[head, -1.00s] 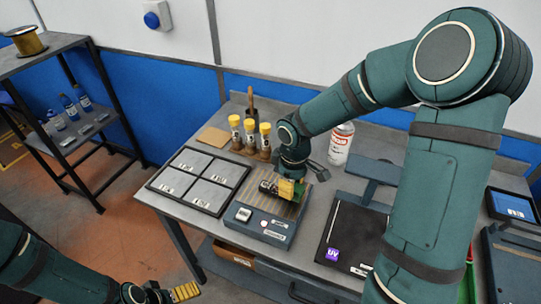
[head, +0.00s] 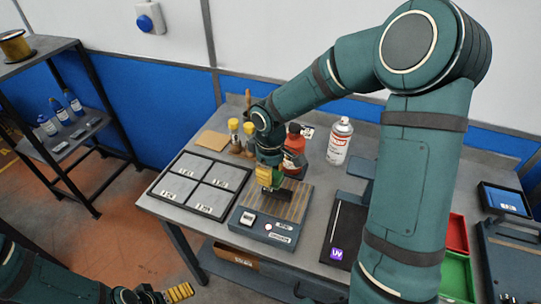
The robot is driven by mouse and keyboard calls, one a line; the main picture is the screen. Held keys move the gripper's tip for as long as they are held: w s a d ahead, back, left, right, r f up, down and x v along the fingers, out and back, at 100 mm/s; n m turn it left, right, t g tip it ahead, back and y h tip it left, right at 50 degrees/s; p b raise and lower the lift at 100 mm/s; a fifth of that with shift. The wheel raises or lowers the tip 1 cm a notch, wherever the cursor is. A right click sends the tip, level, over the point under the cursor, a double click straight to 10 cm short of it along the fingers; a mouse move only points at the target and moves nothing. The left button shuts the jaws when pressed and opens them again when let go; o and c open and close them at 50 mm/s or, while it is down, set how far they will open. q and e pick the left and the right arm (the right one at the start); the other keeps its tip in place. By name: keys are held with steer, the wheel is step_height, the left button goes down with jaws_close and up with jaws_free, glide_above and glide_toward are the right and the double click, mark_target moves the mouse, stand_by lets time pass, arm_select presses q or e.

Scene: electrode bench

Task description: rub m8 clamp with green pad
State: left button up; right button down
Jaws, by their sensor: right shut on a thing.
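My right gripper (head: 267,179) comes down over the ribbed top of a grey device (head: 270,222) on the bench. It is shut on a small dark green thing (head: 273,189), apparently the green pad, largely hidden by the yellow fingers. The thing is at or just above the ribbed top; contact is unclear. I cannot make out the M8 clamp separately; the gripper may hide it. My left gripper (head: 178,293), with yellow ribbed fingers, is low at the bottom left, away from the bench. Its opening is unclear.
A tray with labelled compartments (head: 168,208) lies left of the device. Yellow-capped bottles (head: 234,125), a red bottle (head: 294,145) and a spray can (head: 339,141) stand behind. A black UV panel (head: 345,222) and red and green bins (head: 457,233) are to the right.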

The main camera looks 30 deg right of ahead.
steer(key=r+p, duration=0.1)
steer(key=r, duration=0.1)
steer(key=shift+w+a+r+p, duration=0.1)
steer(key=shift+w+r+p, duration=0.1)
steer(key=shift+r+p, duration=0.15)
steer(key=shift+s+r+p, duration=0.1)
steer(key=shift+r+p, duration=0.55)
steer(key=shift+r, duration=0.25)
